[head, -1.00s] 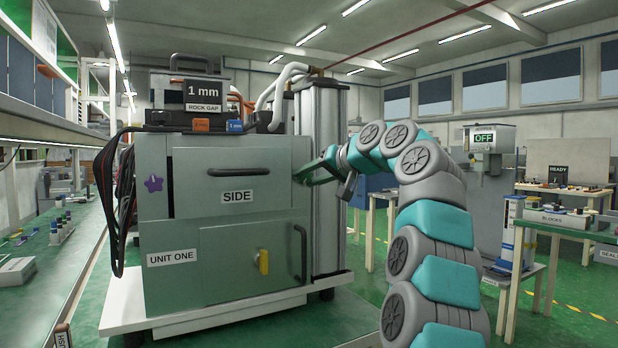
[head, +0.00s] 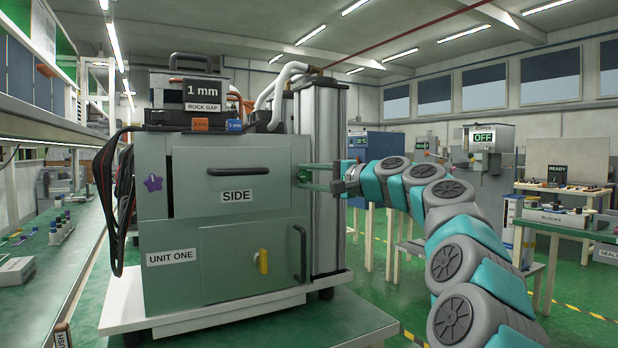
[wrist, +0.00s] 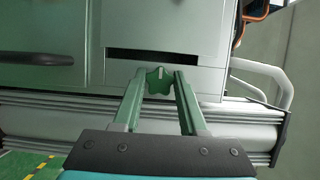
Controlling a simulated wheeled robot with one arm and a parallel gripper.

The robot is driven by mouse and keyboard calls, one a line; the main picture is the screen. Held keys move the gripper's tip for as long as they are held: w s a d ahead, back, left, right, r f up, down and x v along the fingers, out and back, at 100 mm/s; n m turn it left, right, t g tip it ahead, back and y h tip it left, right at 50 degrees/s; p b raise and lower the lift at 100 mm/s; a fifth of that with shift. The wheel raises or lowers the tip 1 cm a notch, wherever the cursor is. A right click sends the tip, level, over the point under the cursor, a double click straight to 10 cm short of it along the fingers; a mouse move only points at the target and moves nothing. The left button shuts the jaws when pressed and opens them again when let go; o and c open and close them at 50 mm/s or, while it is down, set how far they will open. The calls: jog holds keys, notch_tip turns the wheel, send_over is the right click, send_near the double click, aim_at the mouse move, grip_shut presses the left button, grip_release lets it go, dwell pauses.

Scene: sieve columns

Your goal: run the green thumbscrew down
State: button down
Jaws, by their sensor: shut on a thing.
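The green thumbscrew (wrist: 158,82) has a lobed head with a pale mark on it, and sits against the grey cabinet face just below a dark slot in the wrist view. My gripper (wrist: 159,84) is shut on its head, one finger on each side. In the head view my gripper (head: 303,177) reaches in level from the right to the right edge of the grey cabinet (head: 222,222).
A tall metal column (head: 328,230) stands right beside the gripper. The dark slot (wrist: 150,57) lies close to the fingertips.

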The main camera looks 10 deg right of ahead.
jog(key=m+t, duration=0.1)
jog(key=m, duration=0.2)
jog(key=shift+a+f+m+y, duration=0.1)
jog(key=shift+a+m+y, duration=0.05)
jog(key=shift+m+y, duration=0.2)
jog(key=m+t, duration=0.1)
jog(key=m, duration=0.1)
jog(key=m+t, duration=0.1)
jog(key=m, duration=0.2)
jog(key=shift+t, duration=0.3)
jog(key=shift+a+m+t+h, duration=0.1)
jog(key=shift+m+t+h, duration=0.35)
jog(key=shift+m, duration=0.8)
jog(key=m, duration=0.2)
jog(key=m+t+h, duration=0.1)
jog(key=m, duration=0.1)
jog(key=shift+f+m+t+b, duration=0.1)
jog(key=shift+m+t+b, duration=0.15)
jog(key=shift+m+b, duration=0.05)
jog(key=shift+m+t+h+b, duration=0.45)
jog(key=shift+m+h, duration=0.45)
jog(key=shift+m, duration=0.7)
jog(key=c, duration=0.7)
grip_release()
jog(key=shift+c, duration=0.2)
